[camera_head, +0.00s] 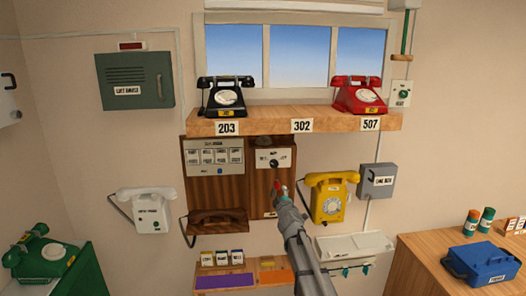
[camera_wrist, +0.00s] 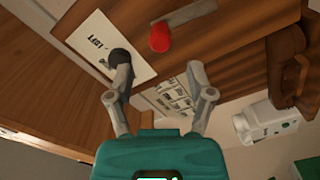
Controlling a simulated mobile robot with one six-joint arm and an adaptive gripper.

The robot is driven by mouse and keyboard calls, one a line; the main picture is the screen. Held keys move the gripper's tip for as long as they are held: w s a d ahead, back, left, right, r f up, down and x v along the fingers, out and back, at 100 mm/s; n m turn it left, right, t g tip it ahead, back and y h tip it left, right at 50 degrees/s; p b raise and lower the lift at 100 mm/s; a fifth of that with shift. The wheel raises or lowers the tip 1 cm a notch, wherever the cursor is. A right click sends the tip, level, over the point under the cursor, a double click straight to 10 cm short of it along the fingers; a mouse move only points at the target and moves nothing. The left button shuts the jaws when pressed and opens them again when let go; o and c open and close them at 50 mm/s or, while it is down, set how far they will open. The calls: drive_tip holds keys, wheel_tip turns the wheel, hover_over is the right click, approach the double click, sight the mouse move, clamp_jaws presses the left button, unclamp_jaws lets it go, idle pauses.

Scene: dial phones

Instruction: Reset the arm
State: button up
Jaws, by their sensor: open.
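My gripper (camera_head: 280,199) is in front of the brown wooden wall panel, left of the yellow phone. In the wrist view my gripper (camera_wrist: 158,74) has its two fingers spread apart with nothing between them. A red knob (camera_wrist: 160,37) on a grey lever lies beyond the fingertips; red also shows beside the gripper in the head view (camera_head: 284,188). A white plate with a black knob (camera_wrist: 120,57) is just past the left finger; the plate (camera_head: 274,158) also shows in the head view. I cannot tell whether a finger touches the knob.
The yellow phone (camera_head: 329,198) hangs close to the right of my gripper. A brown handset (camera_head: 217,218) and a white wall phone (camera_head: 150,210) are to the left. A shelf (camera_head: 260,123) above carries a black phone (camera_head: 226,95) and a red phone (camera_head: 358,95).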

drive_tip(key=shift+d, duration=0.1)
drive_tip(key=s+d+f+m+g+h+b, duration=0.1)
drive_tip(key=s+d+f+m+g+h, duration=0.25)
drive_tip(key=s+d+f+m, duration=0.3)
drive_tip(key=s+d+f+m+g+h, duration=0.2)
drive_tip(key=s+d+f+m+g, duration=0.35)
drive_tip(key=s, duration=0.45)
drive_tip(key=s+a+f+g+y, duration=0.1)
drive_tip(key=s+f+g, duration=0.3)
drive_tip(key=s, duration=0.7)
drive_tip(key=s+a+f+m+g+y+b, duration=0.1)
drive_tip(key=s+f+g, duration=0.3)
drive_tip(key=s, duration=0.8)
drive_tip(key=shift+s+f+g+y, duration=0.15)
drive_tip(key=shift+f+g+y, duration=0.2)
drive_tip(key=shift+y, duration=0.3)
drive_tip(key=shift+c, duration=0.4)
